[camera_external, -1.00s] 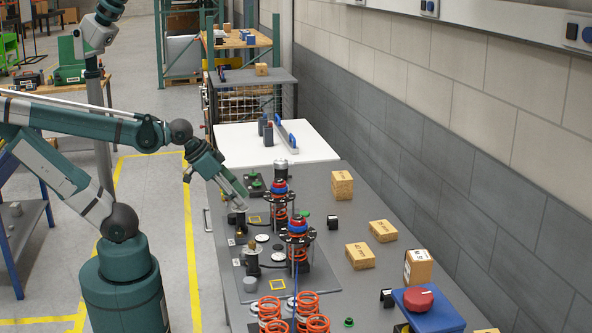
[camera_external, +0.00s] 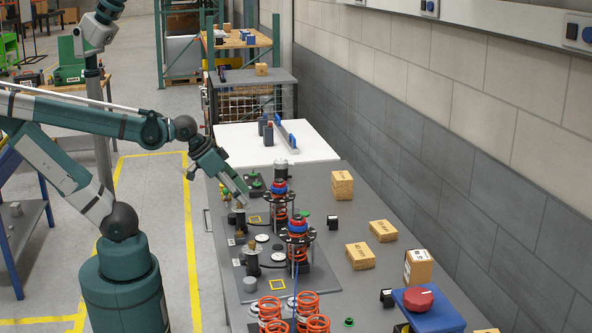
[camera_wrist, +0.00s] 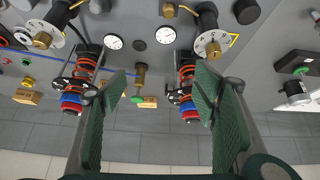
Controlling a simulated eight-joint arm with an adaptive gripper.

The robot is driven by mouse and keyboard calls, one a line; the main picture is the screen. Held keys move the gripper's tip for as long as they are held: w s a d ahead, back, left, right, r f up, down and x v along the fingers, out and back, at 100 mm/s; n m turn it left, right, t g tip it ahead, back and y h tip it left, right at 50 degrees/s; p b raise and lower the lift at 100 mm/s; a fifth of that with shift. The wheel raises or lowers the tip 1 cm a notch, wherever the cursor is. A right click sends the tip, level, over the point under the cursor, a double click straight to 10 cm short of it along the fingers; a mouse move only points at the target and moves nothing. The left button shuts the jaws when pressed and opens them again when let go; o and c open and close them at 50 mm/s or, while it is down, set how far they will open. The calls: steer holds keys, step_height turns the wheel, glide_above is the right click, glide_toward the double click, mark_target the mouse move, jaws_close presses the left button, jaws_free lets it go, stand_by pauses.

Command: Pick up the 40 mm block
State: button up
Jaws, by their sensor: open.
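Several tan wooden blocks lie on the grey bench in the external view: an upright or stacked one (camera_external: 342,184) toward the back, a flat one (camera_external: 383,231) at the right, and another (camera_external: 360,256) nearer. Their labels are too small to read, so I cannot tell which is the 40 mm block. In the wrist view, one tan block (camera_wrist: 27,97) shows at the left and another (camera_wrist: 149,102) shows partly between the fingers. My gripper (camera_wrist: 163,78) is open and empty. In the external view it is above the bench's left side, left of all the blocks.
Two spring units with red coils (camera_external: 298,240) (camera_external: 279,208) stand between my gripper and the blocks. Orange springs (camera_external: 305,303) stand at the front. A larger tan box (camera_external: 418,266) and a blue stand with a red knob (camera_external: 419,299) are at the right, near the wall.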

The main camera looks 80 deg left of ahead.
steer(key=w+d+r+n+g+p, duration=0.25)
steer(key=w+r+n+p, duration=0.2)
steer(key=w, duration=0.45)
steer(key=n+g+h+p, duration=0.2)
steer(key=n+g+p, duration=0.2)
steer(key=n+p, duration=0.75)
glide_above(361, 250)
steer(key=a+b, duration=0.1)
steer(key=b, duration=0.1)
steer(key=shift+n, duration=0.6)
step_height(361, 250, down, 12)
steer(key=shift+s+r, duration=0.1)
steer(key=shift+r, duration=0.15)
steer(key=shift+d+f+g, duration=0.1)
steer(key=shift+f+g, duration=0.15)
steer(key=shift+f, duration=0.05)
steer(key=shift+f, duration=0.1)
steer(key=shift+f, duration=0.25)
steer(key=shift+d+f, duration=0.2)
steer(key=shift+f, duration=0.7)
steer(key=shift+f, duration=0.1)
